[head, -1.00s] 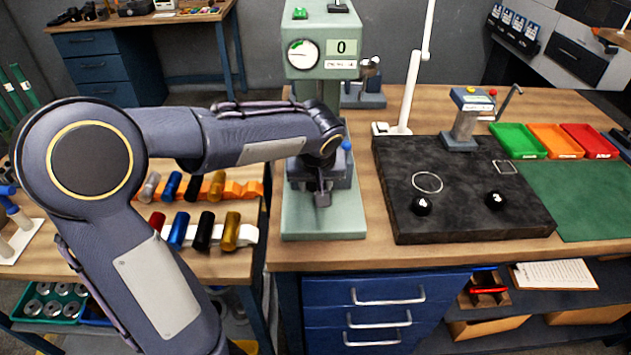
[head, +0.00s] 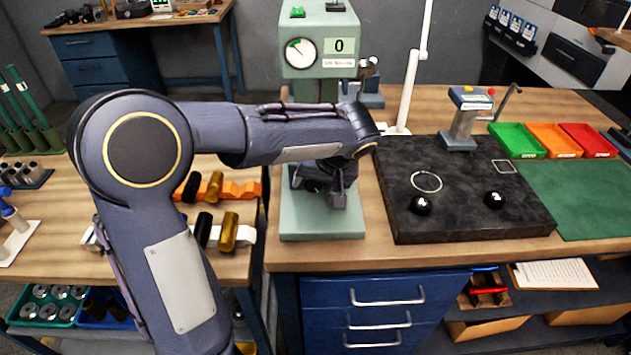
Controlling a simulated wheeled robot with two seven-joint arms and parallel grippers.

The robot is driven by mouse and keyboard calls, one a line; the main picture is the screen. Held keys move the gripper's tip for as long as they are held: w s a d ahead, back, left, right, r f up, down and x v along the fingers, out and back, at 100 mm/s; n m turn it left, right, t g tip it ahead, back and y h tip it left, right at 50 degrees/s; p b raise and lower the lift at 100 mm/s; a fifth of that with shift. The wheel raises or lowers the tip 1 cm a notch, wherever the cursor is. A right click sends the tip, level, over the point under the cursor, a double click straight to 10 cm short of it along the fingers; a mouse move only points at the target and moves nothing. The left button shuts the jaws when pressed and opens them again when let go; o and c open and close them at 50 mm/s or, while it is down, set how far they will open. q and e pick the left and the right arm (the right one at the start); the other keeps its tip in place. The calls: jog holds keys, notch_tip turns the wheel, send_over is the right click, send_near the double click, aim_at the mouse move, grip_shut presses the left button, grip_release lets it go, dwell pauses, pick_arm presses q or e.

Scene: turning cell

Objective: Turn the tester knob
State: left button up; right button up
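The tester is a pale green machine (head: 320,60) with a round dial (head: 300,52) and a display reading 0 (head: 339,46). Its column and flat base (head: 322,226) stand on the wooden bench. My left arm crosses in front of its middle and hides much of it; I cannot clearly pick out the knob. My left gripper (head: 338,198) points downward in front of the column, above the base. Its fingers are small and dark, and whether they are open or shut does not show. No held object is visible. My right gripper is out of view.
A white lamp post (head: 410,90) and a small grey-green stand (head: 465,115) are behind. Green, orange and red trays (head: 517,140) sit further right. Cylinders (head: 229,232) lie left.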

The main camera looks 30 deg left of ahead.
pick_arm(q)
jog(key=shift+r, duration=0.1)
jog(key=v, duration=0.7)
jog(key=shift+d+r, duration=0.2)
jog(key=shift+r, duration=0.05)
jog(key=shift+s, duration=0.15)
dwell(1.1)
jog(key=s+d+f+m+t+h, duration=0.1)
jog(key=s+f+h, duration=0.3)
jog(key=s, duration=0.6)
jog(key=s+d+f+m+t+h, duration=0.2)
jog(key=s+f+h, duration=0.2)
jog(key=s, duration=0.7)
jog(key=shift+d+m+h, duration=0.35)
jog(key=shift+m+h, duration=0.05)
jog(key=shift+h, duration=0.1)
jog(key=shift+r+t, duration=0.1)
jog(key=shift+t, duration=0.2)
